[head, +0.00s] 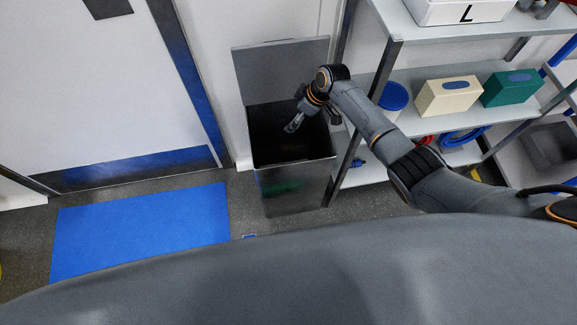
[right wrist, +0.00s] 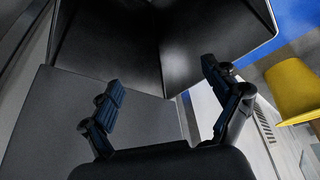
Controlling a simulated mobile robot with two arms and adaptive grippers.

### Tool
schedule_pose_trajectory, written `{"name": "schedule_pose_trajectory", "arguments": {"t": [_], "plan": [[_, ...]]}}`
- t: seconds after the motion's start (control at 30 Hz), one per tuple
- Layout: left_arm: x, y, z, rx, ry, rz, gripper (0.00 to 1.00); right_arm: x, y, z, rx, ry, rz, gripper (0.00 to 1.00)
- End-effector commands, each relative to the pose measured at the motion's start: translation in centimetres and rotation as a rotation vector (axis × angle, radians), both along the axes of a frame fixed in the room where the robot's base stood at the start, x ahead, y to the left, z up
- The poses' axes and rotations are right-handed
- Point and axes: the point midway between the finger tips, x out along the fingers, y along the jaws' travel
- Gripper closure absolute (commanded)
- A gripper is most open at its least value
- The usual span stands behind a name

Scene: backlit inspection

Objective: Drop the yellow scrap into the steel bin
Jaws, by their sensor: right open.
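The steel bin (head: 297,192) stands on the floor by the wall with its lid (head: 280,70) raised behind it. Its inside is dark. My right gripper (head: 292,126) is over the bin's mouth. In the right wrist view my right gripper (right wrist: 165,87) has its fingers spread with nothing between them. The bin's dark inner walls (right wrist: 205,45) show beyond the fingers. I cannot make out the yellow scrap in either view, and the bottom of the bin is too dark to read. My left gripper is not in view.
A shelf rack (head: 437,22) stands right of the bin, with a cream box (head: 448,97), a green box (head: 511,90) and a blue-lidded tub (head: 393,97). A blue mat (head: 140,232) lies left of the bin, before a door. A larger yellow object (right wrist: 293,88) shows in the right wrist view.

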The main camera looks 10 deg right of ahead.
Motion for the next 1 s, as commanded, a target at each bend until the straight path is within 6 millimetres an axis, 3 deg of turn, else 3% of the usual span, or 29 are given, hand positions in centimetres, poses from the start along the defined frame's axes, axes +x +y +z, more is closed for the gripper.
{"name": "schedule_pose_trajectory", "arguments": {"t": [0.27,0.7,1.0], "plan": [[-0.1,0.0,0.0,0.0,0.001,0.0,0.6,0.1,0.0,1.6,0.0,-0.003,0.001,0.12],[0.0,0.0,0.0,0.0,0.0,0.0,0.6,0.1,0.0,9.1,-0.001,-0.003,0.0,0.12],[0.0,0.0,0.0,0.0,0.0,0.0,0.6,0.0,0.0,10.0,0.0,0.0,-0.001,0.12]]}}
